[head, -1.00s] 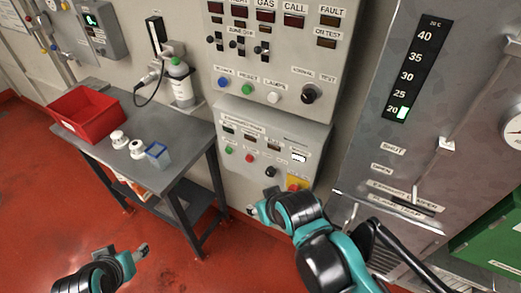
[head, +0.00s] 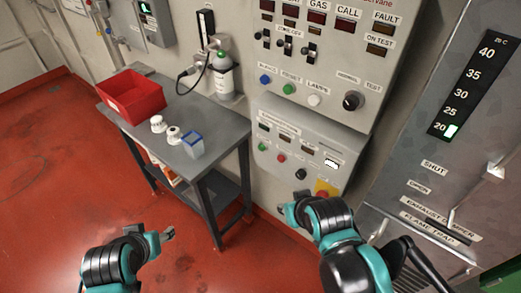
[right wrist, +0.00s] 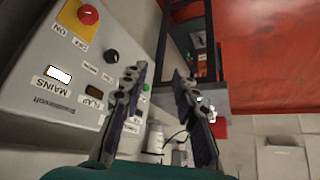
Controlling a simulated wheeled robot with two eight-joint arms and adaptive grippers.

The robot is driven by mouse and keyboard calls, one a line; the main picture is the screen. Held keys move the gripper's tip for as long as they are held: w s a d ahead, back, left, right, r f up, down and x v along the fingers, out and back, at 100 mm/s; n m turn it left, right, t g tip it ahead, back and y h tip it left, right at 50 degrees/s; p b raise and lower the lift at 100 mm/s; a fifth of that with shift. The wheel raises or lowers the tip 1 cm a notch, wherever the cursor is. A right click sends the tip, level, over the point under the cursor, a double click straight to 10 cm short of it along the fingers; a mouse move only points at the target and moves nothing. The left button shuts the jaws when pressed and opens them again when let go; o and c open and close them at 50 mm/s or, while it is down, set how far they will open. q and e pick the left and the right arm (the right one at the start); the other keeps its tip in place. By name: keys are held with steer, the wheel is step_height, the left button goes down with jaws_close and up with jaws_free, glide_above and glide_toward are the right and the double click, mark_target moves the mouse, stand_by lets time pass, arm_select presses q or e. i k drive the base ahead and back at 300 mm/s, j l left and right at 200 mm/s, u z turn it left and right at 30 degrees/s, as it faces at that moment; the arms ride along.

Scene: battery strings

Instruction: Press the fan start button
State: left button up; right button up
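The lower grey control panel (head: 264,108) on the wall has a green button (head: 262,146), a red button (head: 281,158), a black knob (head: 300,174) and a red mushroom button on a yellow plate (head: 322,188). The labels are too small to tell which is the fan start. In the right wrist view the green button (right wrist: 146,87) shows just beside my left-hand finger, beyond the black knob (right wrist: 111,56). My right gripper (right wrist: 161,72) is open and empty, in front of the panel's lower edge. My left gripper (head: 168,233) is over the floor; its opening is unclear.
A grey table (head: 226,136) with a red bin (head: 131,93), white items and a blue-rimmed container (head: 193,147) stands left of the panel. An upper panel (head: 330,75) hangs above. A large grey cabinet (head: 425,170) is on the right. Red floor is clear at left.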

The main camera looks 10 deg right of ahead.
mark_target(262, 148)
steer(key=i+j+z, duration=0.1)
steer(key=j+z, duration=0.3)
steer(key=i+j+z, duration=0.1)
steer(key=j+z, duration=0.65)
steer(key=j, duration=0.1)
